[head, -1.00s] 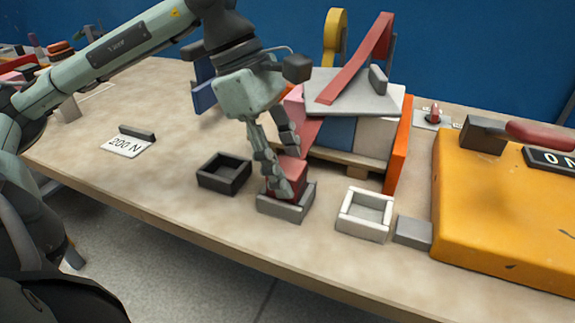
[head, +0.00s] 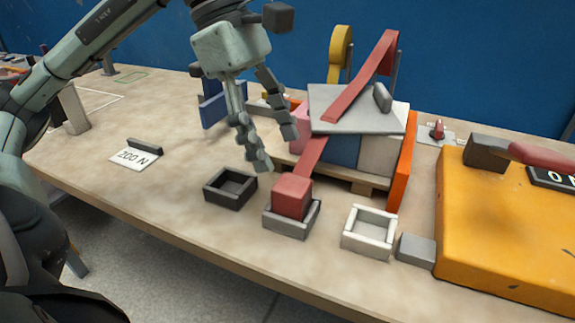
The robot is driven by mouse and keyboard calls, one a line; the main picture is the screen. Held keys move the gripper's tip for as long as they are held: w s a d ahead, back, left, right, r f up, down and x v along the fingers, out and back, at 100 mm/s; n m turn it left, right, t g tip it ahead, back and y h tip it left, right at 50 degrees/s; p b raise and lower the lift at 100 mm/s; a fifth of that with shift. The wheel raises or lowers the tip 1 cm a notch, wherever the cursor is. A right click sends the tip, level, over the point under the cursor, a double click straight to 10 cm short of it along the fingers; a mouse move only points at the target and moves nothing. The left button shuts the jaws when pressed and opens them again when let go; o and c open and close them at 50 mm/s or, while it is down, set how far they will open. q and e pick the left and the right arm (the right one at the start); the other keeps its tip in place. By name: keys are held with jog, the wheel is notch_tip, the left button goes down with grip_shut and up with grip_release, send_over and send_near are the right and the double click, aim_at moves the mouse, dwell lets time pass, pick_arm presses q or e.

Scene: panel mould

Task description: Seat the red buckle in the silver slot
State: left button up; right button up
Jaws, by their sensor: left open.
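The red buckle (head: 292,197) is a red block that sits inside the grey, silver-looking slot (head: 291,231), the middle one of three small open boxes. It looks upright, with its top above the slot's rim; its bottom is hidden by the walls. A red strap (head: 312,157) runs from behind the buckle to the stack of blocks. My left gripper (head: 277,150) is open and empty, above and behind the buckle to the left, apart from it. My right gripper is not in view.
A black slot (head: 231,200) stands left of the silver one and a white slot (head: 345,241) right of it. Behind are a stack under a grey plate (head: 342,117) and an orange board (head: 403,160). A yellow panel (head: 480,225) fills the right. The table's left is mostly clear.

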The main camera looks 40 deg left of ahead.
pick_arm(q)
jog(key=v, duration=0.4)
jog(key=shift+a+r+p, duration=0.1)
jog(key=shift+r+p, duration=0.15)
jog(key=shift+p, duration=0.05)
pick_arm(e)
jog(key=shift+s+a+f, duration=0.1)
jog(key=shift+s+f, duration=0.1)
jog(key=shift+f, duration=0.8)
